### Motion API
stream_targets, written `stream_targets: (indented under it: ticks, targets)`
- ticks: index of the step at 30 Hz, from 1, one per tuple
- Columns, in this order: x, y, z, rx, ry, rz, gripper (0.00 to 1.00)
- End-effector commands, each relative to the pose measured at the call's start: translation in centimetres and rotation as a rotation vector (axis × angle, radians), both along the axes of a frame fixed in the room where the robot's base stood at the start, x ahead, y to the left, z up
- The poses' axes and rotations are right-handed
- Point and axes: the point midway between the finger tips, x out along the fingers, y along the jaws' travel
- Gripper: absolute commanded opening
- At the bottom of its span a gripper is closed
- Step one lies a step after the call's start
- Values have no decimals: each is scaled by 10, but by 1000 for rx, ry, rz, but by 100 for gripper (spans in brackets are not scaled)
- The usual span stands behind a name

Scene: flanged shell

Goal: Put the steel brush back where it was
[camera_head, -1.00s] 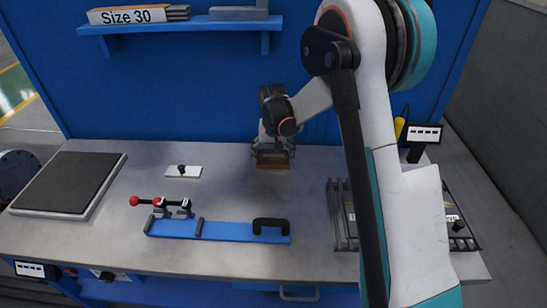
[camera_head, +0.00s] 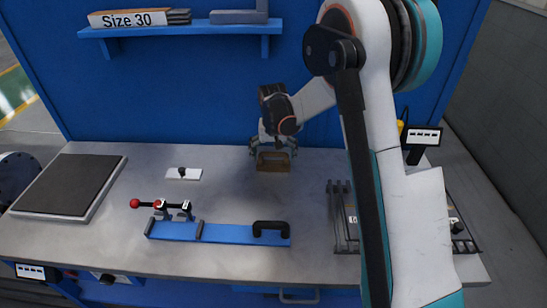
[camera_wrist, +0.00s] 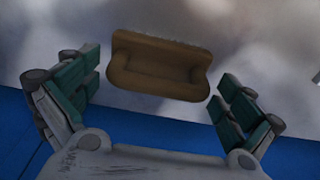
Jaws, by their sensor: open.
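The steel brush (camera_head: 273,161) has a brown, handle-shaped body and stands on the grey bench top near the blue back wall. In the wrist view the brush (camera_wrist: 158,68) lies ahead of the jaws, with a grey fringe of bristles along its far edge. My gripper (camera_head: 272,148) is just behind and above the brush in the head view. In the wrist view my gripper (camera_wrist: 155,92) is open, its green-padded fingers spread to either side of the brush with gaps, not touching it.
A blue clamp fixture (camera_head: 218,231) with a black handle lies at the front. A white plate with a knob (camera_head: 184,174) is left of the brush. A dark rack (camera_head: 343,222) stands right, and a dark-topped slab (camera_head: 70,184) lies left. The bench around the brush is clear.

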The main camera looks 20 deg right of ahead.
Motion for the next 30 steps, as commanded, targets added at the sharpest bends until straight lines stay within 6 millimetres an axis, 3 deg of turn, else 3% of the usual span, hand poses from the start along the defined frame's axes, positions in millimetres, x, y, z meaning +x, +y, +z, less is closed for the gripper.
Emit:
stream_targets:
  ticks: [12,21,26,30]
  targets:
    - [-10,4,84,0,0,0,100]
    - [-15,5,111,0,-4,3,100]
    - [-36,4,140,1,-39,26,100]
    - [-70,3,176,1,-93,63,100]
